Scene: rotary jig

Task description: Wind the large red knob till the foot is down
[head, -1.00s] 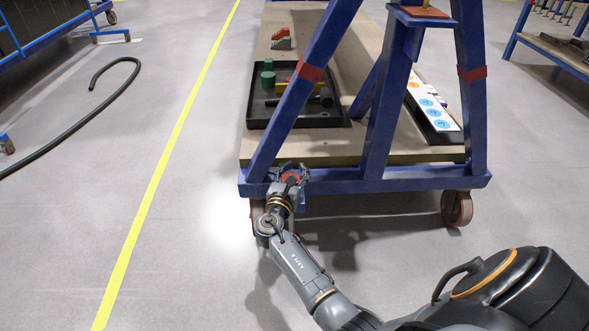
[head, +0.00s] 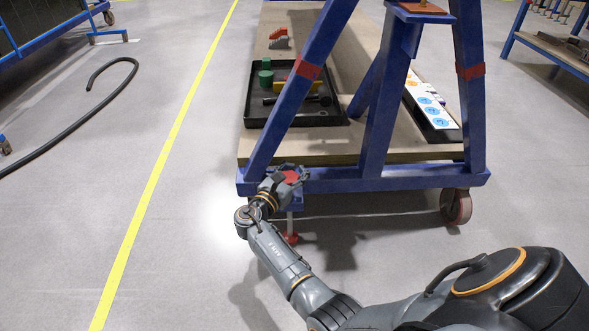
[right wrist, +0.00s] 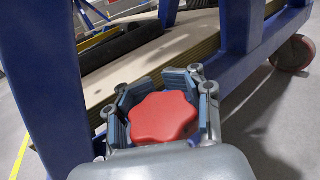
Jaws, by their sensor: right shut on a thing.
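The large red knob (right wrist: 163,117) is a lobed disc at the lower left corner of the blue frame. It also shows in the head view (head: 291,177). My right gripper (head: 290,174) is shut on the knob, with its fingers on both sides of it in the right wrist view (right wrist: 165,105). A red foot (head: 291,238) shows below the knob at floor level, partly behind my right arm. I cannot tell whether it touches the floor. My left gripper is not in view.
The blue frame (head: 400,181) carries a wooden deck (head: 385,149) with a black tray (head: 290,119) of parts. A red caster (head: 456,206) stands at the frame's right end. A black hose (head: 107,105) lies on the floor at left. The floor around my arm is clear.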

